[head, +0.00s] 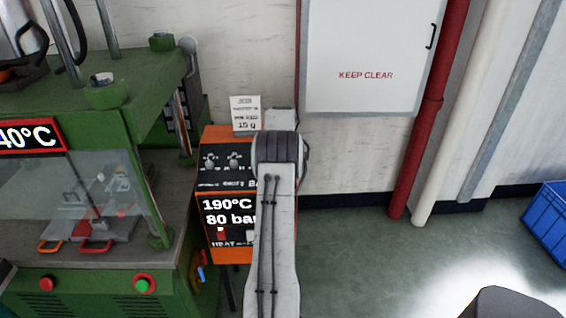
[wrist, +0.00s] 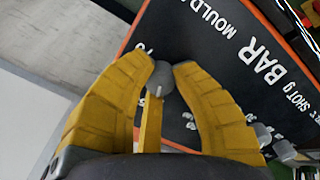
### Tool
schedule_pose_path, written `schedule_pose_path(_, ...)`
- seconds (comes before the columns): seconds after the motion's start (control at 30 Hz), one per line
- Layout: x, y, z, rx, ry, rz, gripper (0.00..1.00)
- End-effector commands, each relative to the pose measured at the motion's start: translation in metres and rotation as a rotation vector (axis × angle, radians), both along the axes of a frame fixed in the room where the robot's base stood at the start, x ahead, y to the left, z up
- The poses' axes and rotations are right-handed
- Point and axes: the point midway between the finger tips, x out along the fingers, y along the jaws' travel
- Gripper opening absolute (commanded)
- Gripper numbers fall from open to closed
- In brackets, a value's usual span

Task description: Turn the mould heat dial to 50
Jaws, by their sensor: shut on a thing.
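My gripper (wrist: 163,70) shows in the wrist view with its yellow fingers closed around a round grey dial (wrist: 160,83) on a black panel. The dial has a short white pointer mark; the fingers cover much of its scale, so I cannot read its setting. The word MOULD stands on the panel near it, partly cut off. In the head view the panel belongs to an orange control box (head: 214,256), whose screen (head: 229,212) reads 190°C and 80 bar. My arm hides the box's right part, the gripped dial and my gripper there.
Two other knobs (head: 234,160) sit on the box's upper left. A paper card (head: 246,114) stands on top. A green press (head: 190,265) with a glass guard is close at the left. A blue crate (head: 545,222) stands at the far right, with open floor before it.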

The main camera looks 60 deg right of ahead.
Motion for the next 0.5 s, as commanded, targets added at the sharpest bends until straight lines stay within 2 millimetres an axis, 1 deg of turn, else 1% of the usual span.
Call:
schedule_pose_path(0.03,-0.0009,0.0011,-0.0029,0.006,0.003,-0.001,0.0)
schedule_pose_path(0.23,-0.0008,0.0012,-0.0032,0.007,0.004,0.0,0.0)
schedule_pose_path(0.27,-0.0008,0.0012,-0.0033,0.007,0.004,0.0,0.25)
schedule_pose_path(0.5,-0.0004,0.0007,-0.0018,0.003,0.002,0.001,0.46)
